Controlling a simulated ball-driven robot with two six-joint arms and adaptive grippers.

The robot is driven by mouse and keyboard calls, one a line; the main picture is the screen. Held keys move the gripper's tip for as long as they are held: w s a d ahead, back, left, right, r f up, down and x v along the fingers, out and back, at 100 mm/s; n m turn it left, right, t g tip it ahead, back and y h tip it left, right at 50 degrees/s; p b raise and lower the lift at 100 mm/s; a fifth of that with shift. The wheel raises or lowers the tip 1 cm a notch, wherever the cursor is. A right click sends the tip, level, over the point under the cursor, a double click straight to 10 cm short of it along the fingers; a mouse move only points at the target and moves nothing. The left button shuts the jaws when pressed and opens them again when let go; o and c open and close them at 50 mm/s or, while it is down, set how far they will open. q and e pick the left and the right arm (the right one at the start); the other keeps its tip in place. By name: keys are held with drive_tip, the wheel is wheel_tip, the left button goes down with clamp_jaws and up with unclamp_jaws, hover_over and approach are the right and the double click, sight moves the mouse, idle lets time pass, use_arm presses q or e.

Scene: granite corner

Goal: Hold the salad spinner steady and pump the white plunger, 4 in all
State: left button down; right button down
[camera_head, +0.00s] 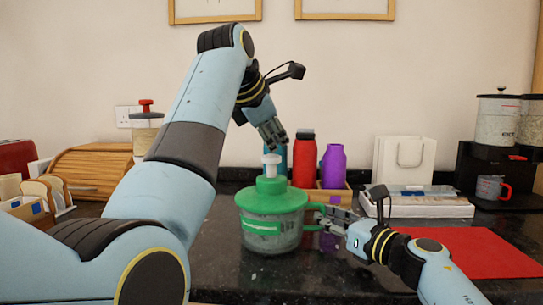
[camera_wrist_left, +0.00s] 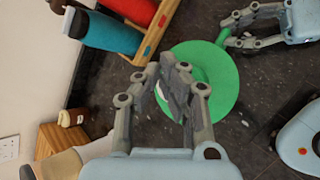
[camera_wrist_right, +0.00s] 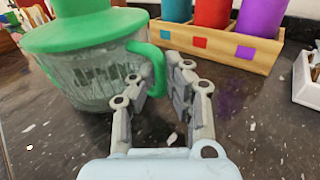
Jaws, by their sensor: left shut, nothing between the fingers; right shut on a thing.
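The salad spinner has a clear bowl (camera_head: 262,240) and a green lid (camera_head: 285,197), and stands upright on the dark counter. Its white plunger (camera_head: 271,165) stands up from the lid. My left gripper (camera_head: 277,143) is shut and empty, pointing down just above the plunger, with a small gap seen in the head view. In the left wrist view its fingers (camera_wrist_left: 174,92) hide most of the plunger over the lid (camera_wrist_left: 225,75). My right gripper (camera_head: 328,221) is shut on the spinner's green handle (camera_wrist_right: 157,65), at the bowl's right side.
A wooden rack (camera_wrist_right: 225,47) with blue, red and purple bottles stands close behind the spinner. A white bag (camera_head: 404,160) and flat box (camera_head: 425,208) are at the back right. A red mat (camera_head: 480,252) lies at the right. A wooden bread box (camera_head: 90,170) is at the left.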

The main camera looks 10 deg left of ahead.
sight(275, 155)
use_arm(q)
drive_tip(key=shift+f, duration=1.65)
idle(1.1)
idle(0.3)
drive_tip(key=shift+r, duration=2.1)
drive_tip(key=shift+r, duration=2.5)
drive_tip(key=shift+r, duration=0.1)
wheel_tip(275, 155, up, 4)
drive_tip(key=shift+f, duration=0.2)
drive_tip(key=shift+f, duration=0.1)
